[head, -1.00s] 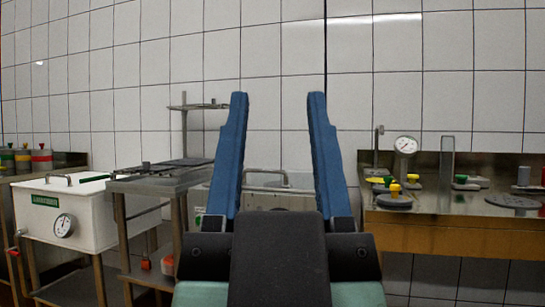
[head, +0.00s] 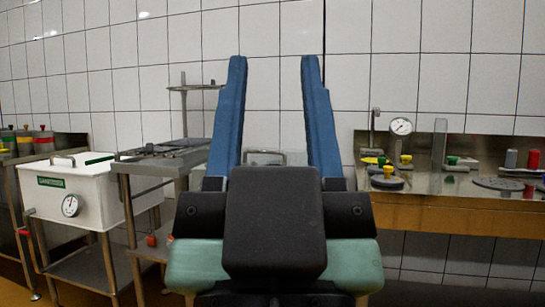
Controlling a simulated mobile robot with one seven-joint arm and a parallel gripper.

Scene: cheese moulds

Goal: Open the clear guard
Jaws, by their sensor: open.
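My gripper (head: 274,62) is open and empty, its two long blue fingers pointing up and away in the middle of the head view. Behind and between the fingers, a low pale framed thing with a handle-like bar (head: 264,157) shows in part; the gripper hides most of it, and I cannot tell whether it is the clear guard. A clear upright cylinder or panel (head: 439,141) stands on the right bench, well apart from the gripper. No clear guard can be made out for certain.
A white vat (head: 80,195) with a dial stands at the left beside a steel table (head: 150,166) with a post. The right steel bench (head: 450,205) holds a gauge (head: 401,127), yellow-knobbed discs (head: 387,178) and a red cylinder (head: 533,159). A tiled wall stands behind.

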